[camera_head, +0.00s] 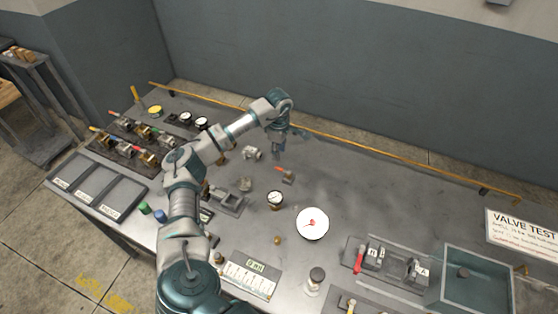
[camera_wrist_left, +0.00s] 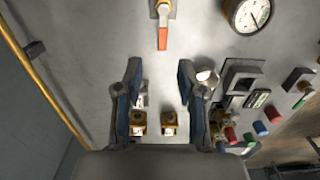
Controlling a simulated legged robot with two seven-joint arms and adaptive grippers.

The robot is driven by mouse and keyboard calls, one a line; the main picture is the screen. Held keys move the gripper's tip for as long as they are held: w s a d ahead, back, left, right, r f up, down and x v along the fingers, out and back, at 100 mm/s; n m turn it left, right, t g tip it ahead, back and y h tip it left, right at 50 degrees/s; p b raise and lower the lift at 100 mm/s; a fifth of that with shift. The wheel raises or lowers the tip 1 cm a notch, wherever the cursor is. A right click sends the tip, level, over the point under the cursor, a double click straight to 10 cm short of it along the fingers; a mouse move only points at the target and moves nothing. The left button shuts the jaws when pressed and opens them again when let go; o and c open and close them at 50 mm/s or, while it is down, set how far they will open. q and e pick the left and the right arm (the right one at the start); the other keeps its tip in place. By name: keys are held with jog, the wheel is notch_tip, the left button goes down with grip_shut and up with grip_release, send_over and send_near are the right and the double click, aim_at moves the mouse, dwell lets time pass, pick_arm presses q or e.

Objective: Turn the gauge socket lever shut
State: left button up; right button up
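My left gripper (camera_head: 289,140) is held over the far middle of the bench. In the left wrist view its two fingers (camera_wrist_left: 160,95) are wide apart and empty, with small brass fittings (camera_wrist_left: 154,123) showing in the gap between them. A valve with an orange-red lever (camera_head: 284,171) lies nearer on the bench; in the wrist view the lever (camera_wrist_left: 162,38) is ahead of the fingertips, apart from them. A round gauge (camera_head: 275,198) stands close to it and shows at the wrist view's top right (camera_wrist_left: 250,14). Another red lever (camera_head: 359,259) is on a right-hand fixture. I cannot tell which lever is the gauge socket's. My right gripper is out of view.
A clear-walled tank (camera_head: 470,282) is at the right, beside a VALVE TEST sign (camera_head: 522,232). Valves on a rack (camera_head: 130,140) and trays (camera_head: 95,187) are at the left. A yellow rail (camera_head: 400,156) runs along the back.

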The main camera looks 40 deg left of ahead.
pick_arm(q)
jog(key=r, duration=0.4)
jog(key=shift+a+r, duration=0.1)
jog(key=shift+a, duration=0.1)
dwell(0.4)
